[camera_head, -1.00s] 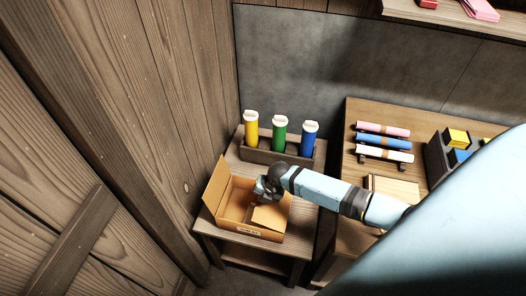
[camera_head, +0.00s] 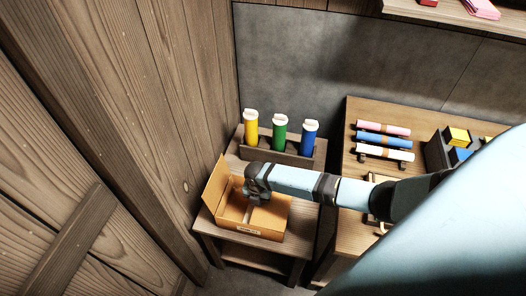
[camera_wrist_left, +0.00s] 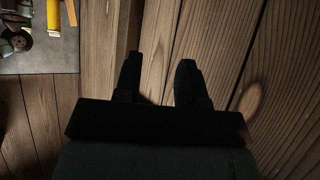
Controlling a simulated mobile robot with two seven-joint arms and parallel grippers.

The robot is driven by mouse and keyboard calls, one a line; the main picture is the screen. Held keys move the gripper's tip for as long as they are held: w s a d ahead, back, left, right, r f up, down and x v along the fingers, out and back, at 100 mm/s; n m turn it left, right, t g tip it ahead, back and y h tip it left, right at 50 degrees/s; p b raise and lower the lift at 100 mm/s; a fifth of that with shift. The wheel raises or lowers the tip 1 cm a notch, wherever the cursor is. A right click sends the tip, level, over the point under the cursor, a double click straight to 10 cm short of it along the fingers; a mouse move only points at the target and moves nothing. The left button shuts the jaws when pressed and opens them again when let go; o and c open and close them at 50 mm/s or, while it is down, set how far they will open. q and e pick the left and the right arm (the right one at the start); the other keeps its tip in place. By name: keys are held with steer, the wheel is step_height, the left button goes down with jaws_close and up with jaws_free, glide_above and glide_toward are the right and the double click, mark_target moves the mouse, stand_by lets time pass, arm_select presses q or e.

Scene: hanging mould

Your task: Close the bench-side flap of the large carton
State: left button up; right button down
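The large carton (camera_head: 262,233) stands on a small wooden table. Its left flap (camera_head: 216,187) stands up, tilted outward towards the plank wall. The flap on the bench side (camera_head: 268,217) is folded inward over the right part of the opening; whether it lies fully flat I cannot tell. The left part of the opening is uncovered. My right gripper (camera_head: 256,184), on the arm from the right, is over the carton's back part; its fingers are too small and dark to read. My left gripper (camera_wrist_left: 160,75) shows only in the left wrist view, fingers apart and empty, before wooden planks.
Yellow, green and blue tubes (camera_head: 280,134) stand in a rack (camera_head: 277,155) behind the carton. The bench (camera_head: 350,160) at right holds rolls (camera_head: 382,140) and a dark bin (camera_head: 438,160). The plank wall is close on the carton's left.

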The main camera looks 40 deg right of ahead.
steer(key=shift+r+p, duration=0.8)
steer(key=shift+p, duration=0.05)
step_height(320, 180, up, 5)
steer(key=p, duration=0.5)
steer(key=shift+f, duration=0.2)
step_height(320, 180, up, 9)
steer(key=b, duration=0.1)
steer(key=shift+b, duration=0.35)
steer(key=shift+r, duration=0.1)
